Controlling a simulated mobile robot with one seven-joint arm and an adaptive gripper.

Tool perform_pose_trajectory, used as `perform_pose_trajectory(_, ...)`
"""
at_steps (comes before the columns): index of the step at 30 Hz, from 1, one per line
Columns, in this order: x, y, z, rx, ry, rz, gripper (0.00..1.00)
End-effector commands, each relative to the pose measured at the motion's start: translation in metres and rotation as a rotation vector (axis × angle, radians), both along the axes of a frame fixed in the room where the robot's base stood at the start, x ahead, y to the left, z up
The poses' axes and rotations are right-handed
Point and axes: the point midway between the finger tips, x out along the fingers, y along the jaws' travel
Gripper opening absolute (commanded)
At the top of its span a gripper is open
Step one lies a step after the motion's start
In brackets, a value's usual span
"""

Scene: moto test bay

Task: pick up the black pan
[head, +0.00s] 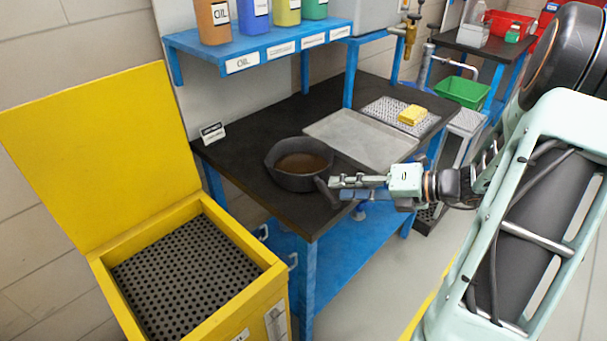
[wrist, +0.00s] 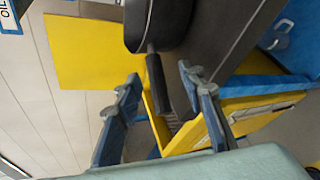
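The black pan (head: 298,181) sits on the dark top of the blue-framed workbench, near its front edge, with brown liquid inside. Its handle points toward the front edge. My gripper (head: 335,188) is close to the handle, at the pan's right front side. In the wrist view, the pan (wrist: 172,45) is at the top, partly cut off, and its handle (wrist: 156,82) appears between the two fingers. My gripper (wrist: 161,78) is open, with gaps on both sides of the handle. Whether the handle is at fingertip depth is hard to tell.
A grey tray (head: 355,138) lies behind the pan; a yellow sponge (head: 412,115) rests on a perforated plate beyond. A blue shelf (head: 262,50) with bottles overhangs the back. An open yellow bin (head: 268,283) stands at left front.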

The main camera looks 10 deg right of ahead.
Motion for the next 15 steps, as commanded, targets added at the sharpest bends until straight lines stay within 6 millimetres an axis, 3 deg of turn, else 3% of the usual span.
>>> perform_pose_trajectory(9, 0.015, 0.034, -0.010, -0.001, 0.001, 0.003, 0.37)
perform_pose_trajectory(15, 0.026, 0.046, -0.017, -0.002, 0.000, 0.001, 0.37)
